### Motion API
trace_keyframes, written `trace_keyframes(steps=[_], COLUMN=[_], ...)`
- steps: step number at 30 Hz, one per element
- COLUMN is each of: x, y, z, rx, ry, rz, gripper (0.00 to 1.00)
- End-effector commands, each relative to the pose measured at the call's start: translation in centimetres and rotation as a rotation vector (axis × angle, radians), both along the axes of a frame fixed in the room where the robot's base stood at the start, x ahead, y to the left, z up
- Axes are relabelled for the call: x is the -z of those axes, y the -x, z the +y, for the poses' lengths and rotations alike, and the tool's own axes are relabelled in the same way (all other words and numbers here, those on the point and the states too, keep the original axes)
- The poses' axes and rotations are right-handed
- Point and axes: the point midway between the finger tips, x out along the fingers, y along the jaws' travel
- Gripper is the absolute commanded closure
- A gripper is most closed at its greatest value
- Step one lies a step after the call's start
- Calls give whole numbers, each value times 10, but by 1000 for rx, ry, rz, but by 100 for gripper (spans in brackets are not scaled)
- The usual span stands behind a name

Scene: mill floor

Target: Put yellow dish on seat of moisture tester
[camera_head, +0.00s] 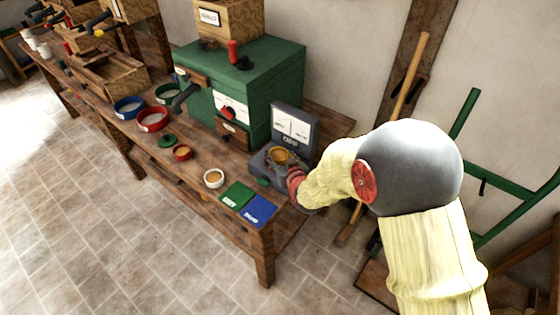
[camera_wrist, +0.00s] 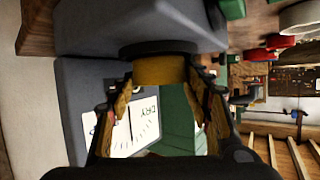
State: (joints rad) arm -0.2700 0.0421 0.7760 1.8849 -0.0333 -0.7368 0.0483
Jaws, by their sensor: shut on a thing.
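The yellow dish (camera_head: 281,154) is at the seat of the grey moisture tester (camera_head: 294,124), below its dial. In the wrist view the dish (camera_wrist: 160,71) sits between my fingertips, against or very close to the dark round seat (camera_wrist: 158,48); I cannot tell whether it rests fully on it. My gripper (camera_head: 285,162) is shut on the dish and reaches in from the right. In the wrist view my gripper (camera_wrist: 158,82) shows a finger on each side of the dish. The tester's dial (camera_wrist: 130,128) appears upside down behind the fingers. The dish's contents are partly hidden.
A large green machine (camera_head: 243,85) stands left of the tester. A wooden pole (camera_head: 408,78) leans on the wall behind my arm.

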Motion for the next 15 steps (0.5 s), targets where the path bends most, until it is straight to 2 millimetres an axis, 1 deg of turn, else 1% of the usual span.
trace_keyframes(steps=[1,8,13,14,15], x=[7,5,10,9,9], y=[-1,-1,-1,0,0], z=[0,0,0,0,0], rx=[0,0,0,0,0], ry=[-1,-1,-1,-1,-1], rz=[-2,-4,-3,-2,-2], gripper=[77,77,77,49,47])
